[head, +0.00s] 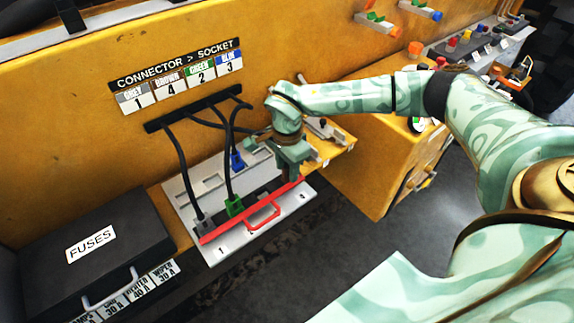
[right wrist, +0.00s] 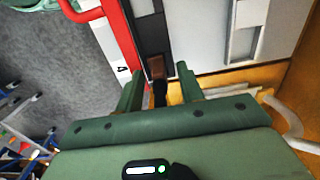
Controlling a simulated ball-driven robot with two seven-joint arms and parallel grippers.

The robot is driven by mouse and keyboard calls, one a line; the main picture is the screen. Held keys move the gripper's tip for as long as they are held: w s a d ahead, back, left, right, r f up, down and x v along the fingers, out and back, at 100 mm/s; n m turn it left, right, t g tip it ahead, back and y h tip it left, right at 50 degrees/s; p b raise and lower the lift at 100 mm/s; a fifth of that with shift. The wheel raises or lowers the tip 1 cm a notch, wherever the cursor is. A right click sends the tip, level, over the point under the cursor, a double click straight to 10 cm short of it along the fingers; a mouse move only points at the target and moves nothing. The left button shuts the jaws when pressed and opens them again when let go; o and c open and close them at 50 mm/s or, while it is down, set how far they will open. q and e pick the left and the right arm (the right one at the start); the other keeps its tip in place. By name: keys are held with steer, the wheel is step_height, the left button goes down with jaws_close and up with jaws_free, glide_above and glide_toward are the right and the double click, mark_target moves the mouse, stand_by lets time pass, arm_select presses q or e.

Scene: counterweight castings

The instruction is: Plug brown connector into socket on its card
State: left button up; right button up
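The brown connector (right wrist: 157,67) shows in the right wrist view at the end of a black cable (right wrist: 160,94), over a dark slot beside the printed 4 (right wrist: 122,70). My right gripper (right wrist: 158,78) is open, with a finger on each side of the connector and gaps between. In the head view this gripper (head: 289,172) points down at the right end of the grey socket panel (head: 245,236) and hides the connector. How deep the connector sits cannot be told. The connector card (head: 178,78) pairs brown with 4. My left gripper is not in view.
A red bar with a handle (head: 263,215) runs along the panel front. Grey (head: 204,226) and green (head: 234,205) connectors stand behind it; a blue one (head: 237,160) is farther back. Their cables hang from a black rail (head: 192,108). A fuse box (head: 88,245) stands left.

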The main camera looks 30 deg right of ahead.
mark_target(287, 166)
step_height(287, 166, up, 16)
steer(key=p, duration=0.3)
steer(key=shift+r, duration=0.15)
stand_by(0.4)
